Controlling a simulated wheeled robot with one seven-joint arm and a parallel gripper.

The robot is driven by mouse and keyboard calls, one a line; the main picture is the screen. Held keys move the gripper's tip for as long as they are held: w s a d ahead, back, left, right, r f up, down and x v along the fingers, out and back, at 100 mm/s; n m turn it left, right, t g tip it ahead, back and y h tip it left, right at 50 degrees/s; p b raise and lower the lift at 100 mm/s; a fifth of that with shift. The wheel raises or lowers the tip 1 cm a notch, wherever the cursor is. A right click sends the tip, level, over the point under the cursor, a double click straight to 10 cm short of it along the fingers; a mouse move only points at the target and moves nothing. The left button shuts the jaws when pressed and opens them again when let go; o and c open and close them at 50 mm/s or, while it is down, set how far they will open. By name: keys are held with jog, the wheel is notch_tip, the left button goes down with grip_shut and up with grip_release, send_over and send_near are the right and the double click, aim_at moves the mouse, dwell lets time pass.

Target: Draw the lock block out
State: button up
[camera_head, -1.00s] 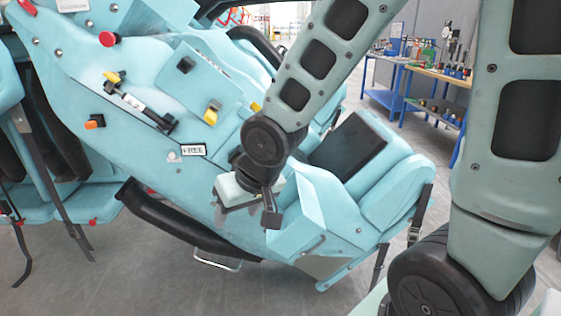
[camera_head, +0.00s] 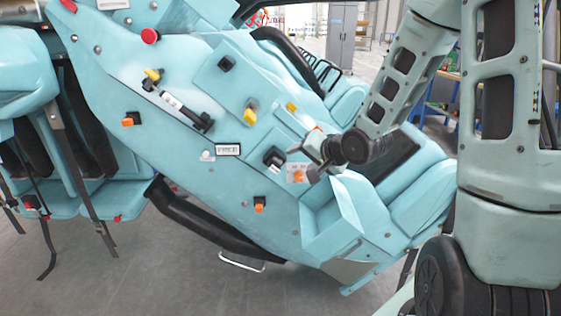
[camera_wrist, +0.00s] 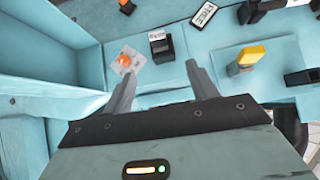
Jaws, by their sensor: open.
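In the head view my gripper (camera_head: 318,174) is just right of the block. An orange knob (camera_wrist: 125,61) on a pale plate stands left of the block.
A raised blue box-like wall (camera_wrist: 55,60) stands close on the left. In the head view another orange knob (camera_head: 259,205) is lower on the panel.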

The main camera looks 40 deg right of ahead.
aim_at(277, 166)
jog(key=x, duration=1.5)
jog(key=shift+w+f, duration=0.15)
jog(key=shift+f, duration=0.15)
jog(key=c, duration=1.2)
